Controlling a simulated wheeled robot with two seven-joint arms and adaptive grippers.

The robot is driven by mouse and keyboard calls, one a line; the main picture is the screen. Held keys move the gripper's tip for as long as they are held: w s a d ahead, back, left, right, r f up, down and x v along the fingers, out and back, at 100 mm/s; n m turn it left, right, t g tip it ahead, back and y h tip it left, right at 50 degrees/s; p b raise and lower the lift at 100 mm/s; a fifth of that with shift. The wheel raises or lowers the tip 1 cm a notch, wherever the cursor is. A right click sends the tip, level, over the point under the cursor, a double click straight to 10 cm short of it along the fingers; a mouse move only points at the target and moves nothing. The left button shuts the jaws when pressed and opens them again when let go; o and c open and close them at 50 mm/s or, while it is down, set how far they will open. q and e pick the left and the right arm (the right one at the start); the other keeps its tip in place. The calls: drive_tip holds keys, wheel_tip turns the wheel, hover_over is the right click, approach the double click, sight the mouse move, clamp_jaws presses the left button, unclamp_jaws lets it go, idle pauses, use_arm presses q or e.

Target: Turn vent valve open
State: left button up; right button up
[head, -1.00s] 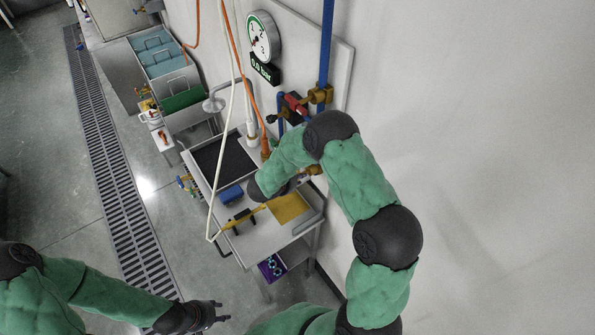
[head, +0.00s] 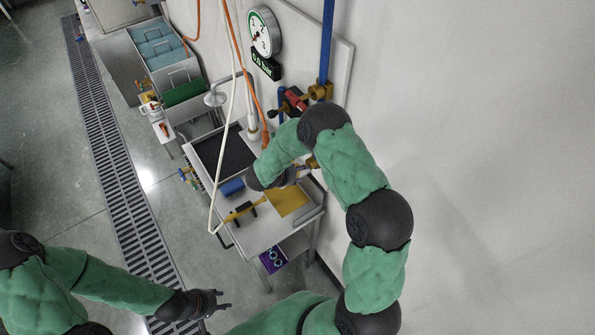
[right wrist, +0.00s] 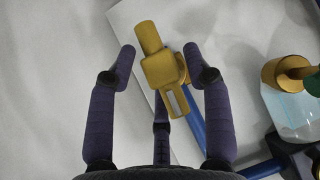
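A brass valve (right wrist: 160,72) with a short round stub and a pale slotted end lies between the fingertips of my right gripper (right wrist: 165,65) in the right wrist view. The fingers are spread on both sides of it, with a gap visible on each. I cannot tell whether this is the vent valve. In the head view a brass part (head: 312,163) shows beside the wall, next to my right wrist; the right fingers are mostly hidden by the arm. My left gripper (head: 224,299) is open and empty, low over the floor.
A red-handled valve (head: 296,99) and brass fitting (head: 320,91) sit on the blue pipe (head: 327,40), below a gauge (head: 264,31) and a display reading 0.0 bar (head: 266,66). A bench (head: 262,232) carries a blue block and yellow sheet. Hoses hang nearby.

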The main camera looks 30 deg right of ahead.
drive_tip(key=v, duration=1.2)
drive_tip(key=shift+w, duration=0.1)
idle(0.4)
drive_tip(key=s+a+f+n+t+y+b, duration=0.1)
drive_tip(key=a+f+n+y+b, duration=0.15)
drive_tip(key=f+b, duration=0.85)
drive_tip(key=a+f+n+t+y+b, duration=0.2)
drive_tip(key=f+n+y+b, duration=0.3)
drive_tip(key=f, duration=1.3)
drive_tip(key=s+a+f+n+g+y+b, duration=0.2)
drive_tip(key=s+a+f+b, duration=0.3)
drive_tip(key=s+f+b, duration=0.3)
drive_tip(key=s+a+f+n+g+y+b, duration=0.3)
drive_tip(key=s+a+f+b, duration=0.2)
drive_tip(key=s+f, duration=0.7)
drive_tip(key=f+b, duration=0.1)
drive_tip(key=b, duration=0.1)
drive_tip(key=shift+s+g+b, duration=0.35)
drive_tip(key=shift+g+b, duration=0.05)
